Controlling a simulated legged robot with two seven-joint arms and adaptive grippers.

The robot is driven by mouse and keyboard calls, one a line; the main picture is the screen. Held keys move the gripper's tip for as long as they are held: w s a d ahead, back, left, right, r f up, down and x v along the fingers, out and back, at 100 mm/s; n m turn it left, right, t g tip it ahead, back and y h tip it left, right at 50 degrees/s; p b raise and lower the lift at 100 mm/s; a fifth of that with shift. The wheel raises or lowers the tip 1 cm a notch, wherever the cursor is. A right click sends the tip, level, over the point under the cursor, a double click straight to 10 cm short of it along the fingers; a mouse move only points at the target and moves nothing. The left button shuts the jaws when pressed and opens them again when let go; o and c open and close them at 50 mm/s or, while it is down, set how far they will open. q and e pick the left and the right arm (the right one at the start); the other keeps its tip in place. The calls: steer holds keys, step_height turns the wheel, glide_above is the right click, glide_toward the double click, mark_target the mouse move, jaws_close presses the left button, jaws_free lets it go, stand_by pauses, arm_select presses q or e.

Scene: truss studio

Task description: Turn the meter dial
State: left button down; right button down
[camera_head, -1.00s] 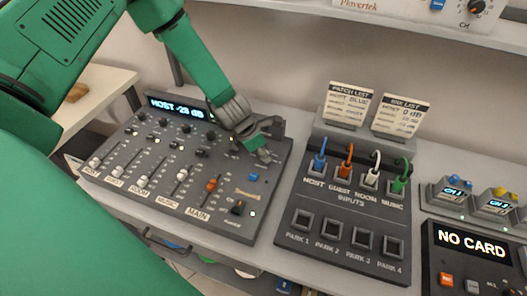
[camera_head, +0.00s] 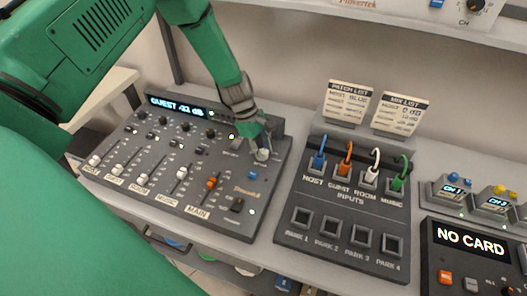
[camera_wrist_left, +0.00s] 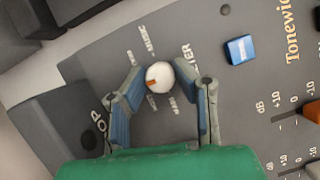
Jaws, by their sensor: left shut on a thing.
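The meter dial is a round pale knob with an orange mark (camera_wrist_left: 159,76) on the dark mixer panel (camera_head: 150,195). It also shows in the head view (camera_head: 262,155) below the fingers. My left gripper (camera_head: 258,147) reaches down to it; in the wrist view its two blue-padded fingers (camera_wrist_left: 160,73) stand on either side of the dial and are shut on it. The display (camera_head: 177,105) at the mixer's back reads GUEST and a dB value, its digits partly blurred. My right gripper is not in view.
Right of the mixer is a patch panel (camera_head: 350,205) with several coloured plugs and empty PARK sockets. Two list cards (camera_head: 348,100) stand behind it. A NO CARD unit (camera_head: 471,245) is at far right. A blue button (camera_wrist_left: 240,50) sits near the dial.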

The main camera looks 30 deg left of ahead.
arm_select(q)
steer(key=m+g+b, duration=0.1)
steer(key=m, duration=0.3)
steer(key=m+g+y+b, duration=0.1)
steer(key=m, duration=0.2)
steer(key=shift+w+g+b, duration=0.3)
steer(key=shift+w+b, duration=0.05)
steer(key=m+g+b, duration=0.1)
steer(key=m, duration=0.2)
steer(key=shift+m+y, duration=0.3)
steer(key=shift+y, duration=0.1)
steer(key=shift+r+m+g+y, duration=0.1)
steer(key=shift+m+g+y, duration=0.25)
steer(key=shift+m, duration=0.85)
steer(key=shift+b, duration=0.3)
steer(key=c, duration=1.3)
jaws_free()
steer(key=shift+s, duration=0.1)
